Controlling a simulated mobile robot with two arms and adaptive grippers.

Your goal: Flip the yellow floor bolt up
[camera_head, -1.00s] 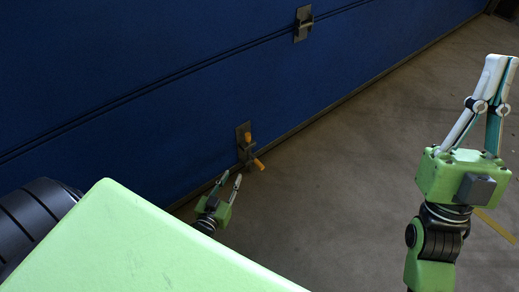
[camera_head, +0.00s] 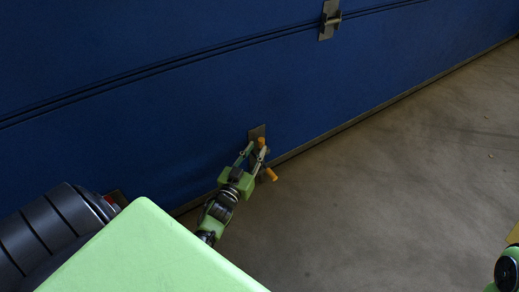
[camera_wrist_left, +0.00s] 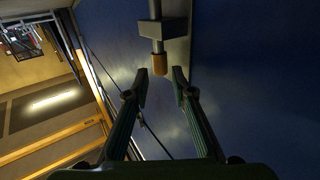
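The floor bolt sits on a grey plate (camera_head: 257,132) low on the blue panel. Its orange-yellow ends show in the head view, an upper one (camera_head: 262,142) and a lower one (camera_head: 271,174). My left gripper (camera_head: 256,152) is at the bolt and partly covers it. In the left wrist view an orange tip (camera_wrist_left: 159,64) hangs below a grey bracket (camera_wrist_left: 162,28). My left gripper's fingers (camera_wrist_left: 160,82) are apart, one to each side just below the tip, with nothing between them. My right gripper is out of view; only a piece of that arm shows at the right edge.
The blue panel (camera_head: 150,130) fills the back, with a second grey latch (camera_head: 329,20) higher up. The wrist view shows a yellow beam (camera_wrist_left: 50,146) at left.

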